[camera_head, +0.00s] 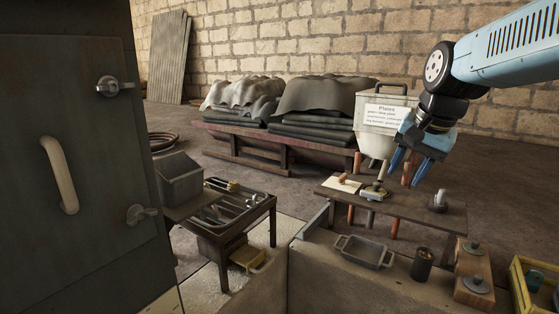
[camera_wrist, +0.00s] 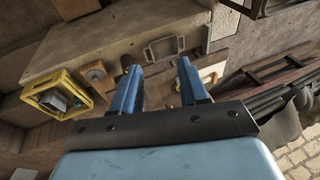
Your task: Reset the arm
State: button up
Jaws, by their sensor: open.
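My gripper (camera_head: 422,168) is at the right of the head view, at the end of my blue arm. It points down, with its blue fingers apart and nothing between them. It hangs in the air above or in front of a low wooden bench (camera_head: 408,207); the exact gap cannot be told. In the wrist view the two blue fingers (camera_wrist: 158,85) stand spread, with the bench area and floor beyond them. No object touches the fingers in either view.
A dark cabinet (camera_head: 75,170) with a pale handle fills the left. A tool table (camera_head: 222,220) stands beside it. A grey tray (camera_head: 364,252) lies on a ledge, near a yellow crate (camera_head: 518,285). A labelled hopper (camera_head: 385,115) stands behind my gripper. Covered stacks (camera_head: 320,97) line the wall.

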jog(key=s+a+f+n+t+h, duration=0.1)
jog(key=s+a+f+n, duration=0.1)
jog(key=s+f+n, duration=0.2)
jog(key=shift+s+a+n+t, duration=0.35)
jog(key=shift+s+n, duration=1.25)
jog(key=shift+s, duration=1.95)
